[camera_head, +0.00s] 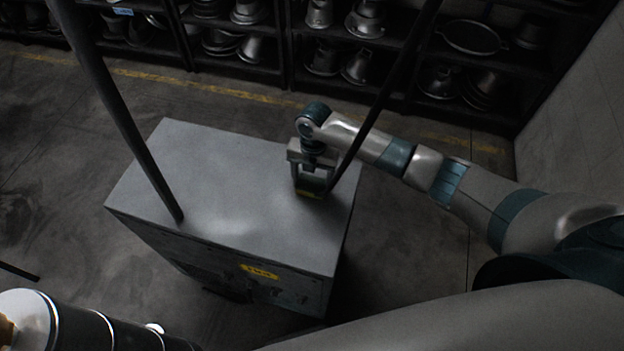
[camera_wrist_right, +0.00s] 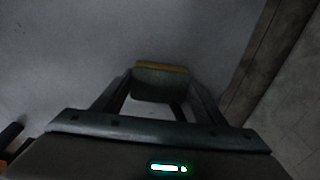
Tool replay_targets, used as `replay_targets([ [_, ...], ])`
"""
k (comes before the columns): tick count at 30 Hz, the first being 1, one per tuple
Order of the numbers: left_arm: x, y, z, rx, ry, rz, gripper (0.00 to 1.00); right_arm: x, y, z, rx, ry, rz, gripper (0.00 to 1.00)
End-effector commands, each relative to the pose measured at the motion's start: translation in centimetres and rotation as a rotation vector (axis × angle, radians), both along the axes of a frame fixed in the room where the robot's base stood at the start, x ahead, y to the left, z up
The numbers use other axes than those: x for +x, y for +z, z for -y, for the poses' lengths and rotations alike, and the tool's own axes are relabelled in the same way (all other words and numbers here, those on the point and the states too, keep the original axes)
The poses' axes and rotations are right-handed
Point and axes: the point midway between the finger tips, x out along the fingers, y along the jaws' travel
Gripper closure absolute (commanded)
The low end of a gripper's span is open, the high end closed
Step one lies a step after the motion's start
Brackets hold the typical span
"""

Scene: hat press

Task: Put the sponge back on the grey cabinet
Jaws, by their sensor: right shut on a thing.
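The grey cabinet (camera_head: 225,185) stands in the middle of the head view, its flat top facing up. My right gripper (camera_head: 311,188) points down over the right part of the cabinet top. It is shut on the sponge (camera_head: 308,193), which shows as a small dark block with a yellow edge. In the right wrist view the sponge (camera_wrist_right: 162,82) sits between the fingers, over the grey top. I cannot tell whether it touches the surface. My left gripper is not in view; only part of my left arm shows at the lower left.
Black shelves (camera_head: 400,45) with metal hat moulds stand at the back. A dark slanted bar (camera_head: 125,120) crosses in front of the cabinet top on the left, and another (camera_head: 385,95) passes close to my right gripper. The cabinet top's middle is clear.

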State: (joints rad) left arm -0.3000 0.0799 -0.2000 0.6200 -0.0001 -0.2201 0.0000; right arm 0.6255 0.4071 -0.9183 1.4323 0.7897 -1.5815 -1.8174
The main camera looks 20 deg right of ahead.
Motion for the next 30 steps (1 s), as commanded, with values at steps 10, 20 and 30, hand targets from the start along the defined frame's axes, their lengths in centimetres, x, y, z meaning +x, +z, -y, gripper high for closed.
replay_targets([
  [10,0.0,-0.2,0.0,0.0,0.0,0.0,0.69,0.0,-0.3,0.0,0.0,0.0,0.0,0.16],
  [20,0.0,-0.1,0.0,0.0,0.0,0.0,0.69,0.0,-0.1,0.0,0.0,0.0,0.0,0.16],
  [30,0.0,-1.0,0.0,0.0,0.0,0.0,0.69,0.3,2.6,0.1,0.001,0.001,0.003,0.16],
])
